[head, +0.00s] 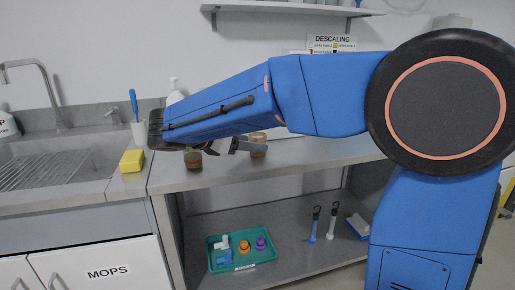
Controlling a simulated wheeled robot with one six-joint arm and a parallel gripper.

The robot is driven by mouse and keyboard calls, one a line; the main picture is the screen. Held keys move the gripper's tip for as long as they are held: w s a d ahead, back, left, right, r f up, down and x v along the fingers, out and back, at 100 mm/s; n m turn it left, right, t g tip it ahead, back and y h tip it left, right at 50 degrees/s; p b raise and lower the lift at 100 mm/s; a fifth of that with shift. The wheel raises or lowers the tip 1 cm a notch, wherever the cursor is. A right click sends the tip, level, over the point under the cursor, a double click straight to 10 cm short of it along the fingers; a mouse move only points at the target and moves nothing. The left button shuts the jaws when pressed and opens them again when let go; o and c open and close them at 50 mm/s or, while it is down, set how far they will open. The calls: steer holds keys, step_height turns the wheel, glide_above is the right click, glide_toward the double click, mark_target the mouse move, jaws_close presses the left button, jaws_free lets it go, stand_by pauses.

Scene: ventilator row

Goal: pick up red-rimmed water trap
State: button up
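Two small cups stand on the steel counter (300,157), and either could be a water trap. The left one (193,160) is dark greenish with a reddish band, and its top is partly hidden by my arm. The right one (258,151) is tan with an orange-brown upper part, partly covered by a grey piece of my gripper. I cannot tell for certain which has the red rim.
A yellow sponge (132,161) and a cup with a blue-handled brush (136,120) are left, beside the sink (60,165). A teal tray (242,263) with small fittings is on the lower shelf (300,250). A wall shelf (290,7) hangs above.

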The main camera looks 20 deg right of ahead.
steer(key=shift+x, duration=3.6)
steer(key=shift+r, duration=0.1)
steer(key=shift+c, duration=0.4)
steer(key=c, duration=1.1)
steer(key=shift+r, duration=0.15)
steer(key=shift+r, duration=4.8)
